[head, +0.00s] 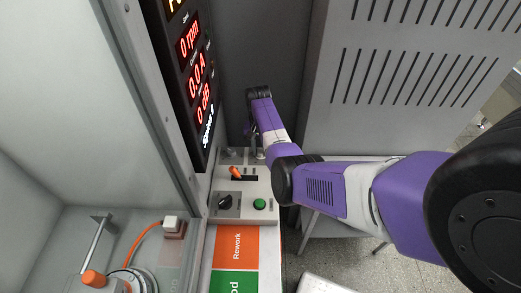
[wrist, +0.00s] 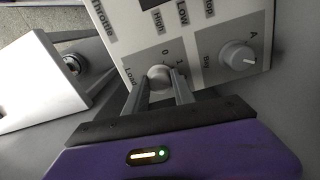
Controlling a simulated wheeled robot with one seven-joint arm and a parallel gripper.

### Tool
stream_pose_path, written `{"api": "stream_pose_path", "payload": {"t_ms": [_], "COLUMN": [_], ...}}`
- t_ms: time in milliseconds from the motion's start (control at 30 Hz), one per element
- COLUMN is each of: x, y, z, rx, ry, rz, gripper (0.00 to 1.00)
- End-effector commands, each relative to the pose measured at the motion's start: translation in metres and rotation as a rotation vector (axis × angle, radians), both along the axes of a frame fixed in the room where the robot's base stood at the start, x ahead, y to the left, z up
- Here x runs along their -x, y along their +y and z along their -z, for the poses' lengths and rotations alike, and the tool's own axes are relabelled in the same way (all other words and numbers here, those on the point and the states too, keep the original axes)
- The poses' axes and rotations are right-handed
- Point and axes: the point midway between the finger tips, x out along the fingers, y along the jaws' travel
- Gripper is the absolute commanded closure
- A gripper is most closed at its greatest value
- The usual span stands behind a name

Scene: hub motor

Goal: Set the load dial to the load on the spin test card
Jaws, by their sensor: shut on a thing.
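The load dial (wrist: 159,72) is a small grey knob on a light panel in the wrist view, with "Load", "0" and "1" printed beside it. My gripper (wrist: 161,84) has its two fingers shut on the dial's sides. The fingers hide part of the dial, and I cannot make out its pointer. In the head view my gripper is at the far end of the control panel (head: 229,190), and the dial cannot be made out there. I cannot identify the spin test card or read a load in either view.
A second grey knob (wrist: 238,56), marked "A" and "Bay", sits close right of my fingers. The head view shows an orange lever (head: 236,173), a black knob (head: 225,202) and a green button (head: 260,204). The display (head: 197,75) reads 0 rpm, 0.0 A and 0 dB.

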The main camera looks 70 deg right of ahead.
Motion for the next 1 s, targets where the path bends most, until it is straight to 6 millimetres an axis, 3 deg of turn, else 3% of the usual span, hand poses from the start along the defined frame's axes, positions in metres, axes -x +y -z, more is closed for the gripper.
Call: {"api": "stream_pose_path", "payload": {"t_ms": [500, 1000], "x": [-0.0021, -0.0019], "y": [-0.0006, -0.0012], "z": [-0.0009, -0.0012], "rx": [0.001, 0.002], "ry": [-0.002, -0.001], "rz": [0.385, 0.489], "gripper": [1.0, 1.0]}}
